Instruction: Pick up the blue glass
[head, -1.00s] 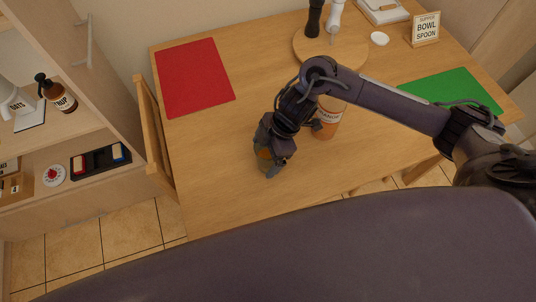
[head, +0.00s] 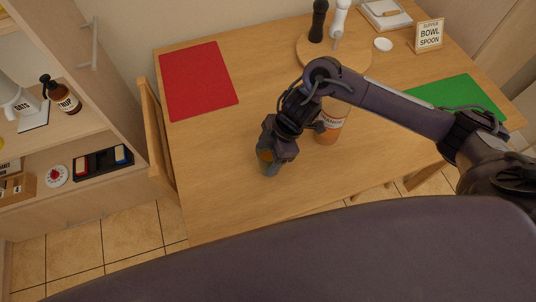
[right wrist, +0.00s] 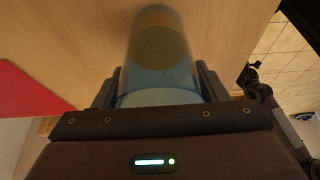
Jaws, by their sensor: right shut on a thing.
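The blue glass (right wrist: 158,62) is a clear, bluish cylinder with a yellowish-orange patch showing inside it. In the right wrist view it stands between the two fingers of my right gripper (right wrist: 158,88), which is shut on it. In the head view the glass (head: 266,168) is partly hidden under my right gripper (head: 272,158), near the front left part of the wooden table (head: 215,190). I cannot tell whether its base touches the table. My left gripper is not in view.
An orange bottle (head: 328,132) stands close to the right of my gripper, under my arm. A red mat (head: 198,80) lies at the left, a green mat (head: 465,95) at the right. A round board (head: 350,60) holds two shakers at the back. A shelf (head: 65,135) stands left.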

